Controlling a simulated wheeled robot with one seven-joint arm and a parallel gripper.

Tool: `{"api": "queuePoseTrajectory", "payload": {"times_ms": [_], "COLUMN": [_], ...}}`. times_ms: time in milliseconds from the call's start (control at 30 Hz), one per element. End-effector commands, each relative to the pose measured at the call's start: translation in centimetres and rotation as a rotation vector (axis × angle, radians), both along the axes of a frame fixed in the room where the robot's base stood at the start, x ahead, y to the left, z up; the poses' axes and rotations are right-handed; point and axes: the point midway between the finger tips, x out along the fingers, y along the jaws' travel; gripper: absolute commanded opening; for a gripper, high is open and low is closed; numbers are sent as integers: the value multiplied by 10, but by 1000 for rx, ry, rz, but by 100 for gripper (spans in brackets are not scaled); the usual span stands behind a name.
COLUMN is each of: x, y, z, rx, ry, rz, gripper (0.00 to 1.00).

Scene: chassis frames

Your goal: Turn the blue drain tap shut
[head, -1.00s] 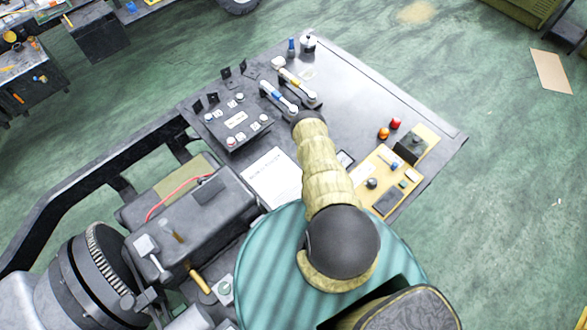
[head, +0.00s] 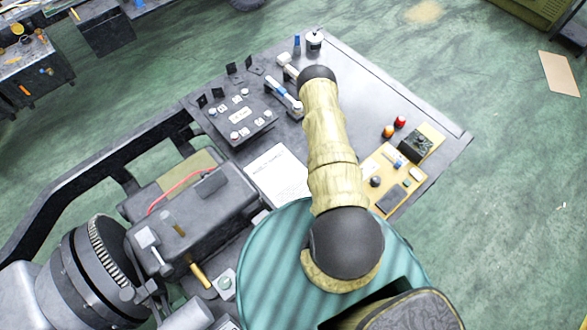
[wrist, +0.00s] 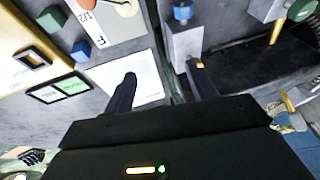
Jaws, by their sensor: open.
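A lever tap with a blue band on its pale handle (head: 281,92) stands on the grey bench beside the small control box in the head view. It appears to be the drain tap; my arm stands close to its right. In the wrist view my gripper (wrist: 160,70) is open, its two dark fingers apart with nothing between them. A blue knob on a grey block (wrist: 183,12) is just beyond the right finger; I cannot tell whether it belongs to the same tap. My gripper is hidden behind my arm in the head view.
A second pale lever (head: 292,72) is partly covered by my arm. A blue bottle (head: 297,45) and white pot (head: 314,40) stand behind it. A control box (head: 240,115) and paper sheet (head: 275,178) lie left. A yellow board (head: 385,165) lies right.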

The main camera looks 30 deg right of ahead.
Motion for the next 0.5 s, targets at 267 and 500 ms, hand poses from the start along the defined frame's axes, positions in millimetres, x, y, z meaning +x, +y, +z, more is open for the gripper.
{"api": "queuePoseTrajectory", "payload": {"times_ms": [267,500], "x": [32,56], "y": [-11,-19], "z": [4,12], "rx": [-53,-95], "ry": [10,21], "rz": [15,15], "gripper": [57,57]}}
